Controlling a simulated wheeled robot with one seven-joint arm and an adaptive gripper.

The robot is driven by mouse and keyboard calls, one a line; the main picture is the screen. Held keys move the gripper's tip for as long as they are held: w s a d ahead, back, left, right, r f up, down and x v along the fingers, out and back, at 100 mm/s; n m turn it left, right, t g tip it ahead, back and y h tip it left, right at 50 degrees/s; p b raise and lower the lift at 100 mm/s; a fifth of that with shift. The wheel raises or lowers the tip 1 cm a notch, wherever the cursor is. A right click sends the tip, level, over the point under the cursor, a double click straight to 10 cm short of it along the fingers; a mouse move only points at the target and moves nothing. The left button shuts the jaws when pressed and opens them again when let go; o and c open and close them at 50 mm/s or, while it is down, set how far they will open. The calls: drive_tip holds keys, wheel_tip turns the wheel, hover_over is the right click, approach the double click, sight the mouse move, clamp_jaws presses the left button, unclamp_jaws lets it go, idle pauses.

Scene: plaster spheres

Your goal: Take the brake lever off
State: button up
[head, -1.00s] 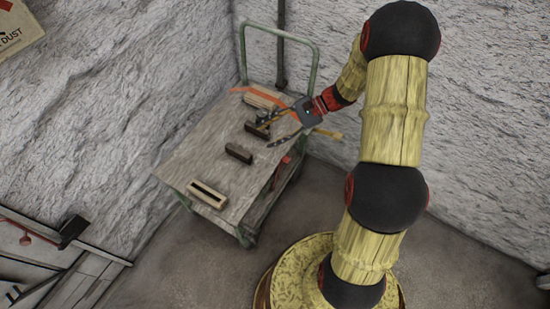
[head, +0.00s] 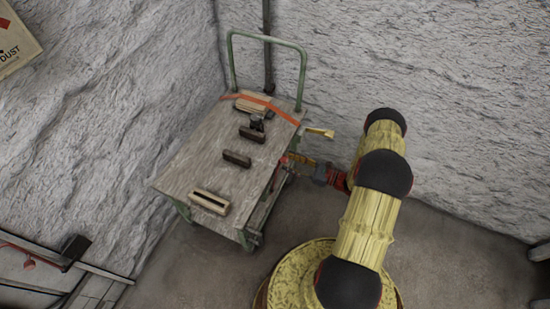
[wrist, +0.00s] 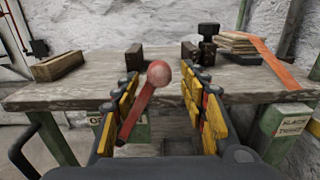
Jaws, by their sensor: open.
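The brake lever is a red handle with a round ball knob (wrist: 158,74). It leans at the cart's side edge, below the top. In the wrist view it stands between the two fingers of my gripper (wrist: 166,84), nearer the left finger, and I cannot tell whether it touches. My gripper is open, with yellow pads facing inward. In the head view my gripper (head: 300,161) is low beside the cart's right edge, and only a small red bit of the lever (head: 284,160) shows at its tip.
The cart's wooden top (head: 190,175) holds a slotted block (head: 209,202), a dark block (head: 237,158), another dark block with a clamp-like piece (head: 256,125), and stacked wood with an orange strap (head: 270,103). A green rail (head: 231,65) rises at the back. Rough walls stand behind.

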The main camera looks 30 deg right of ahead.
sight(281, 159)
drive_tip(key=b+x, duration=0.1)
drive_tip(key=x, duration=0.6)
drive_tip(key=shift+w+a, duration=0.15)
drive_tip(key=shift+c, duration=0.3)
clamp_jaws()
idle(0.7)
